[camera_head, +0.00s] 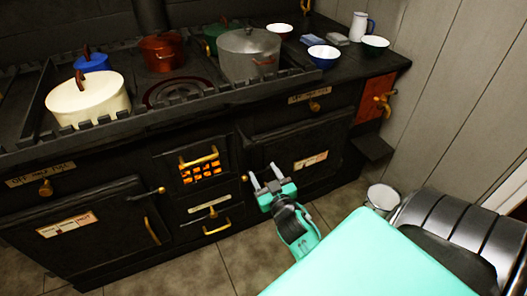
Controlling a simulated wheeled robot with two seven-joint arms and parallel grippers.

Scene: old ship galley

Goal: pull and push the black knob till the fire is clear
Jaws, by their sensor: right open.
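The black stove (120,153) fills the left and middle of the head view. The fire (202,172) glows orange behind a small barred grate in the stove's front, with a brass handle (199,159) across its top. A small knob (244,178) sits to the right of the grate; its colour is too small to tell, and I cannot say for sure which knob is the black one. My right gripper (266,176) is open and empty, in front of the stove just right of this knob. I cannot tell whether it touches the stove. My left gripper is not in view.
A cream pot (88,98), a red pot (162,51) and a grey pot (249,54) stand on the stovetop behind a rail. Bowls and a white jug (359,26) stand at the right. A bucket (382,198) stands on the floor. Tiled floor (190,270) lies clear before the stove.

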